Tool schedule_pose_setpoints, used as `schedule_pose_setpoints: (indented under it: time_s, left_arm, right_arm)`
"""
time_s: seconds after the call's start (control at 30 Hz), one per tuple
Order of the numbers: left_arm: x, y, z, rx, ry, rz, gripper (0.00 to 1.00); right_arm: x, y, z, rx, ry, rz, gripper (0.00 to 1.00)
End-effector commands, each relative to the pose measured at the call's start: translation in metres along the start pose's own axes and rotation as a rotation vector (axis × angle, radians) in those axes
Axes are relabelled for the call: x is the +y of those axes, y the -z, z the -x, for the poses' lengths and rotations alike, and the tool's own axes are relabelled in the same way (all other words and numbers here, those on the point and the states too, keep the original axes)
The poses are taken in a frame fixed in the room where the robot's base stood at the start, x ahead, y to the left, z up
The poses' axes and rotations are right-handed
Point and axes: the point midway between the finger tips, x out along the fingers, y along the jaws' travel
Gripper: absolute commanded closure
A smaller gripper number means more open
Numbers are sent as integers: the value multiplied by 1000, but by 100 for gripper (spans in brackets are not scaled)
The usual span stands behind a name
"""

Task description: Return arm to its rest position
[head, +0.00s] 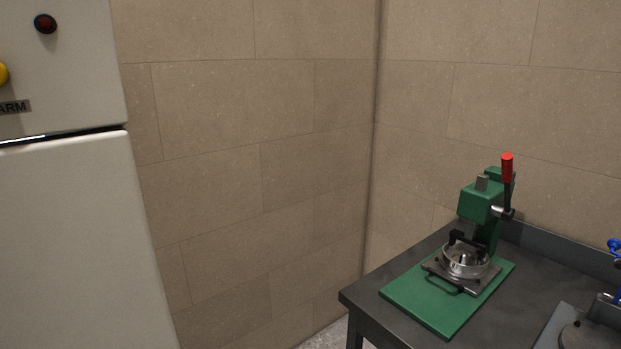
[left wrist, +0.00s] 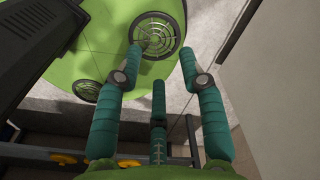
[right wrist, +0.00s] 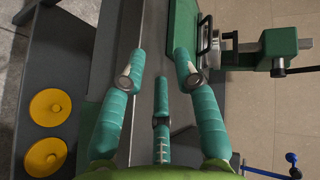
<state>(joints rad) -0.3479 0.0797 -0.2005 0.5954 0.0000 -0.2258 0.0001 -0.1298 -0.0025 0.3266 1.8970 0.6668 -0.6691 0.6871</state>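The green press (head: 480,205) stands on a green base plate (head: 421,306) on the dark table, with its red-tipped lever (head: 507,168) pointing up. A round metal mould (head: 466,261) sits under the press head. Neither gripper shows in the head view. In the right wrist view my right gripper (right wrist: 159,57) has its fingers apart and empty, beside the table edge; the press (right wrist: 280,46) is to its right. In the left wrist view my left gripper (left wrist: 161,62) has its fingers apart and empty, with my green base and the floor below it.
The dark table (head: 385,282) stands in the wall corner, with a metal plate (head: 590,335) and a blue-handled part (head: 615,246) at its right. A white cabinet (head: 75,240) with a red button (head: 45,23) stands at left. Yellow discs (right wrist: 50,107) lie on a dark surface.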

Motion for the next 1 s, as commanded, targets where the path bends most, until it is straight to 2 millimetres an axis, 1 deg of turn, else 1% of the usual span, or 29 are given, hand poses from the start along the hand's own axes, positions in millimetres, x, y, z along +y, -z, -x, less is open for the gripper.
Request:
schedule_pose_setpoints:
  time_s: [0.03, 0.07, 0.1, 0.17, 0.2, 0.23, 0.3, 0.37, 0.43, 0.53, 0.6, 0.63, 0.77, 0.83, 0.87, 0.9, 1.0]
  left_arm:
    - [-2, 16, 0, 26, 3, 0, 60]
    - [-4, 25, 0, 40, 5, 0, 60]
    - [-6, 38, 0, 60, 7, 0, 60]
    - [-9, 60, 1, 95, 12, 0, 60]
    - [-11, 72, 2, 115, 14, 0, 60]
    - [-13, 80, 2, 127, 16, 0, 60]
    - [-14, 89, 3, 140, 18, 0, 60]
    - [-14, 85, 2, 134, 18, 0, 60]
    - [-11, 70, 1, 111, 14, 0, 60]
    - [-7, 43, 0, 64, 9, 0, 60]
    - [-6, 30, -1, 44, 7, 0, 60]
    - [-5, 28, -1, 39, 7, 0, 60]
    - [-5, 29, 0, 43, 7, 0, 60]
    - [-6, 36, 0, 54, 8, 0, 60]
    - [-7, 39, 0, 59, 9, 0, 60]
    - [-8, 46, 0, 70, 10, 0, 60]
    - [-9, 58, 1, 91, 12, 0, 60]
  right_arm:
    - [8, -18, 8, -52, -47, 103, 69]
    - [13, -29, 13, -85, -76, 168, 69]
    - [20, -43, 21, -130, -115, 256, 69]
    - [32, -63, 35, -198, -173, 389, 69]
    - [40, -75, 45, -244, -210, 476, 69]
    - [46, -83, 53, -277, -238, 539, 69]
    - [59, -100, 73, -354, -296, 675, 69]
    - [69, -112, 90, -415, -341, 779, 69]
    - [80, -122, 109, -481, -389, 887, 69]
    - [91, -133, 136, -569, -446, 1021, 69]
    - [98, -138, 155, -624, -482, 1103, 69]
    - [100, -141, 163, -650, -497, 1136, 69]
    - [109, -147, 196, -749, -555, 1263, 69]
    - [112, -149, 214, -801, -583, 1324, 69]
    - [115, -149, 219, -819, -595, 1344, 69]
    - [123, -150, 210, -817, -596, 1336, 69]
    - [139, -155, 200, -823, -600, 1330, 69]
